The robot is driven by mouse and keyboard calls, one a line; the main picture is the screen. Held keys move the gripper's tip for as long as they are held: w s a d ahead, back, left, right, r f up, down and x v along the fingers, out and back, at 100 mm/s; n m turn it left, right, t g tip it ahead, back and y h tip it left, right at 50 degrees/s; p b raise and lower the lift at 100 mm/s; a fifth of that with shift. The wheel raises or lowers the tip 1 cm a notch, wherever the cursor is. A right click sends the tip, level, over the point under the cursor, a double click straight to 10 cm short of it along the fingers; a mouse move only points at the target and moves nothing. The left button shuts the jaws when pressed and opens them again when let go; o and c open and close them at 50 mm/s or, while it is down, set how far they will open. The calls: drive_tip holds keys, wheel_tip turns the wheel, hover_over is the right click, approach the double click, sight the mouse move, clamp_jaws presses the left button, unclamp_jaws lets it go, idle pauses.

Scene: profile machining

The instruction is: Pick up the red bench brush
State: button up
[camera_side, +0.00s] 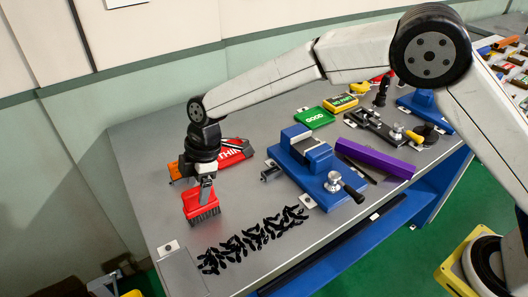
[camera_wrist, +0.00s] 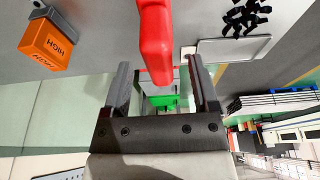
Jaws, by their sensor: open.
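The red bench brush (camera_side: 200,206) stands on the grey bench at the left in the side view, with its dark bristles down. My gripper (camera_side: 206,190) points down right at the brush, its fingers at the top of it. In the wrist view the brush's red handle (camera_wrist: 155,35) reaches in from the top, between the two dark fingers of my gripper (camera_wrist: 162,75). The fingers are apart, with gaps on both sides of the handle. The wrist view does not show the bristles.
An orange bin marked HIGH (camera_wrist: 47,45) and a red bin (camera_side: 234,152) stand close behind my gripper. Black chips (camera_side: 250,240) lie in front of the brush.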

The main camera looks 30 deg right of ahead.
sight(192, 211)
drive_tip(key=shift+x, duration=1.5)
drive_tip(key=shift+c, duration=0.2)
clamp_jaws()
